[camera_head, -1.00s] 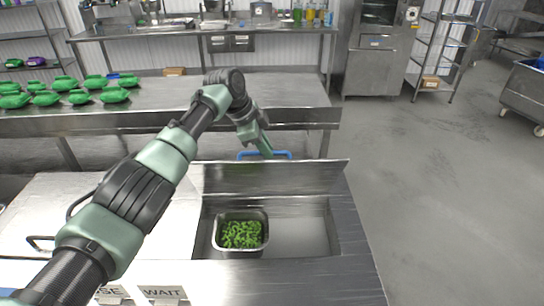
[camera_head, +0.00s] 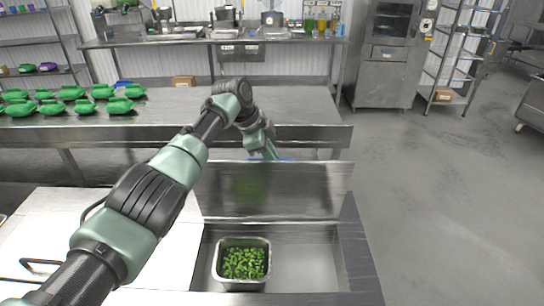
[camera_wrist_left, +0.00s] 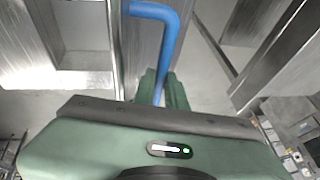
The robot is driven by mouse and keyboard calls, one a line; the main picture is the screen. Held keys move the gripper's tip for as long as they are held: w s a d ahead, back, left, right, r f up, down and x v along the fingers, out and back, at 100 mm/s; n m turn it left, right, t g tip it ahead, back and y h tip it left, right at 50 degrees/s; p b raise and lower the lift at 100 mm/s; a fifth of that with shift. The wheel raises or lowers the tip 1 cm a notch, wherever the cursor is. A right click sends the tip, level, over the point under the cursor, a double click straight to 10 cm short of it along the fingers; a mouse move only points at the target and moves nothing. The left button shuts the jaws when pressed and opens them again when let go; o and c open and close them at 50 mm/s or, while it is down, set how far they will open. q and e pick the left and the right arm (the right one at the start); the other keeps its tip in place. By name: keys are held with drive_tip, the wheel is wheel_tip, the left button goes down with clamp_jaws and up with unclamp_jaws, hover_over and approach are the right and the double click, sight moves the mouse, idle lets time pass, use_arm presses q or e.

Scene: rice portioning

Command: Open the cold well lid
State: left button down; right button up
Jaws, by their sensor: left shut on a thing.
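The cold well lid (camera_head: 300,195) is a steel panel raised on edge at the far side of the well (camera_head: 312,265), with its broad inner face toward the head camera. The well stands uncovered. The lid's blue handle (camera_head: 287,158) barely shows behind its top edge; the handle is clear in the left wrist view (camera_wrist_left: 172,35). My left gripper (camera_head: 266,152) is behind the lid's top edge and shut on the handle, between its fingers in the wrist view (camera_wrist_left: 162,92). The lid hides part of the grip in the head view. My right gripper is out of view.
A steel pan of chopped greens (camera_head: 244,262) sits in the well's left part. The floor to the right (camera_head: 430,200) is clear.

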use_arm(q)
drive_tip(key=shift+s+a+f, duration=0.1)
drive_tip(key=shift+a+f, duration=0.1)
drive_tip(key=shift+f, duration=0.25)
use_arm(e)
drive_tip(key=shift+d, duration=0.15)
use_arm(q)
drive_tip(key=c, duration=1.6)
unclamp_jaws()
drive_tip(key=shift+o, duration=0.7)
drive_tip(key=shift+w+d, duration=0.1)
drive_tip(key=shift+w, duration=0.2)
drive_tip(key=shift+s+r, duration=0.15)
drive_tip(key=shift+r, duration=0.4)
drive_tip(key=b+v, duration=0.2)
drive_tip(key=v, duration=0.4)
drive_tip(key=shift+a+r, duration=0.25)
drive_tip(key=shift+a, duration=0.15)
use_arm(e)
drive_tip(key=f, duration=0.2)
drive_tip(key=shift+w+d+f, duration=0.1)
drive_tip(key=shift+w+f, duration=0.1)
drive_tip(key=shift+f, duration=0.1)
